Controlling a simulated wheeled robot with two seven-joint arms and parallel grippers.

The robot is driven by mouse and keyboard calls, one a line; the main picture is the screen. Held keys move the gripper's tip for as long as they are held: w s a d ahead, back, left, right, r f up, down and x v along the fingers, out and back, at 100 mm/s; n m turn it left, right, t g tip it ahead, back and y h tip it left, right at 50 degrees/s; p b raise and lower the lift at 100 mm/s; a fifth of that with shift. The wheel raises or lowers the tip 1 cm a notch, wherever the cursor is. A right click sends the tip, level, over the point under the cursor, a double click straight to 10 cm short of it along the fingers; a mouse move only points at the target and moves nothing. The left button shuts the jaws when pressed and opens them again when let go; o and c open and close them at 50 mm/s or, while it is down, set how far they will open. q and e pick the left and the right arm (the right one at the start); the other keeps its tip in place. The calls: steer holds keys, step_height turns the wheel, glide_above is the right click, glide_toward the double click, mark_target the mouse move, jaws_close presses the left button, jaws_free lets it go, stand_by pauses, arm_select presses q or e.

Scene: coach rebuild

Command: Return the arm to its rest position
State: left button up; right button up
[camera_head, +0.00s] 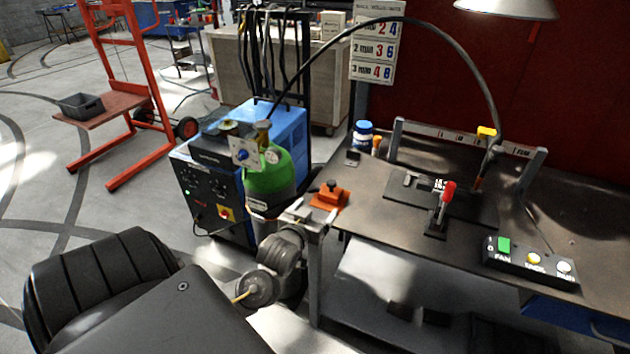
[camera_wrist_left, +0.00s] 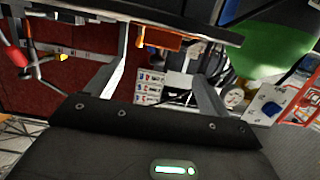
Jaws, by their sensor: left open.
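My left gripper (camera_head: 308,216) is at the near left corner of the dark workbench (camera_head: 390,235), at the end of my arm coming in from the lower left. Its two grey fingers stand apart in the left wrist view (camera_wrist_left: 160,68), and I see nothing held between them. An orange block with a dark knob (camera_head: 331,196) sits on the bench corner just beyond the gripper. The orange part also shows in the wrist view (camera_wrist_left: 160,38), near the fingertips; I cannot tell whether they touch. My right gripper is not in view.
A green gas cylinder (camera_head: 275,172) and a blue-and-black machine (camera_head: 208,195) stand close left of the gripper. A red-handled clamp (camera_head: 445,200), a switch box (camera_head: 530,260) and an arching black cable (camera_head: 465,55) are at the bench. Open floor lies left, near an orange trolley (camera_head: 150,75).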

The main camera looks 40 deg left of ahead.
arm_select(q)
steer(key=shift+f, duration=0.1)
stand_by(0.4)
steer(key=s+d+f+m+g+h, duration=0.3)
steer(key=s+d+f+g, duration=0.35)
steer(key=s+d, duration=0.4)
steer(key=s+d+f+m+g+h, duration=0.25)
steer(key=s+d+f+g, duration=0.35)
steer(key=s, duration=0.7)
step_height(320, 180, down, 28)
steer(key=s, duration=0.3)
steer(key=s+a+f+g, duration=0.1)
steer(key=s+a+f, duration=0.1)
steer(key=s+f, duration=1.2)
steer(key=shift+s+f+m, duration=0.2)
steer(key=shift+s+m, duration=0.15)
steer(key=shift+s, duration=0.4)
